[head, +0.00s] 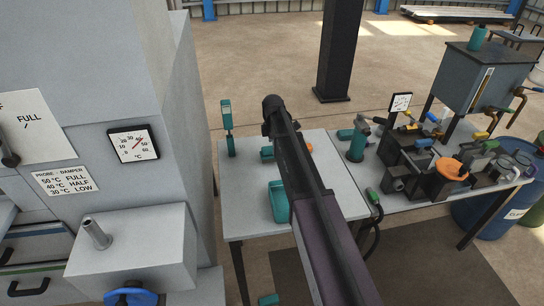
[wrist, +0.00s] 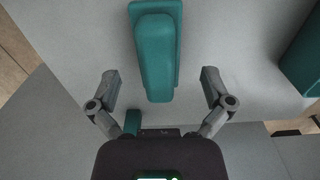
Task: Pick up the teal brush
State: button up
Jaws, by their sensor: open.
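My gripper (wrist: 160,78) is open in the wrist view, its two grey fingers spread wide. An elongated teal piece (wrist: 155,55) with a wider base and rounded top shows between and beyond the fingertips, apart from both. It may be the teal brush; its bristles cannot be made out. In the head view, a small teal piece (head: 266,153) lies on the grey table (head: 241,212), left of my arm, and may be the same thing. My arm crosses the table there and hides part of it. The fingers are not clear in the head view.
A teal tray (head: 278,203) lies beside my arm. A teal upright (head: 227,128) stands at the table's left, near the grey machine (head: 130,250). A teal device (head: 356,145) and cluttered fittings (head: 440,170) stand right. Another teal block (wrist: 303,60) is right in the wrist view.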

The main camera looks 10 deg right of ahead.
jog(key=shift+w+f+b, duration=0.1)
jog(key=shift+f+b, duration=1.7)
jog(key=shift+f, duration=0.25)
jog(key=c, duration=1.3)
